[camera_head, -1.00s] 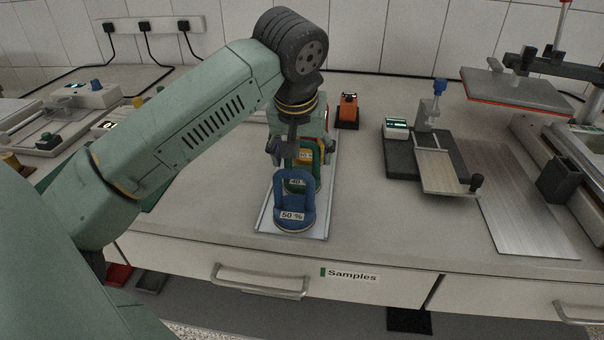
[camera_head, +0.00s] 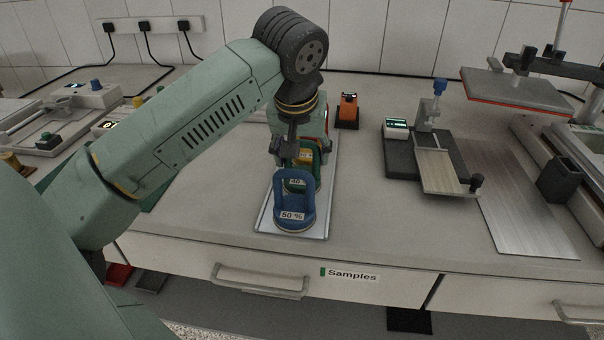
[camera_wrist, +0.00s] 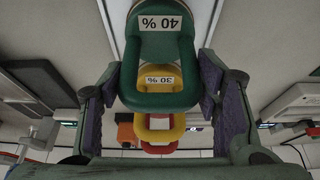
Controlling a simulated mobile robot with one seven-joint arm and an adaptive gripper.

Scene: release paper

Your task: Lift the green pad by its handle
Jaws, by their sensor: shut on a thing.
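The green pad, labelled 40 %, stands in the row on the tray, just behind the blue pad in the head view (camera_head: 318,172). In the wrist view the green pad (camera_wrist: 160,45) fills the top middle, with its loop handle towards me. My gripper (camera_head: 298,152) is over the green pad, partly hidden by the arm. In the wrist view my gripper (camera_wrist: 160,88) has a purple-lined finger on each side of the green handle and is shut on it. I cannot see any clear gap under the pad.
The blue 50 % pad (camera_head: 294,212) stands at the tray's front. The yellow 30 % pad (camera_wrist: 160,112) and a red pad (camera_wrist: 160,147) follow behind the green one. The pale tray (camera_head: 264,222) lies near the bench edge. An orange device (camera_head: 347,112) stands behind right.

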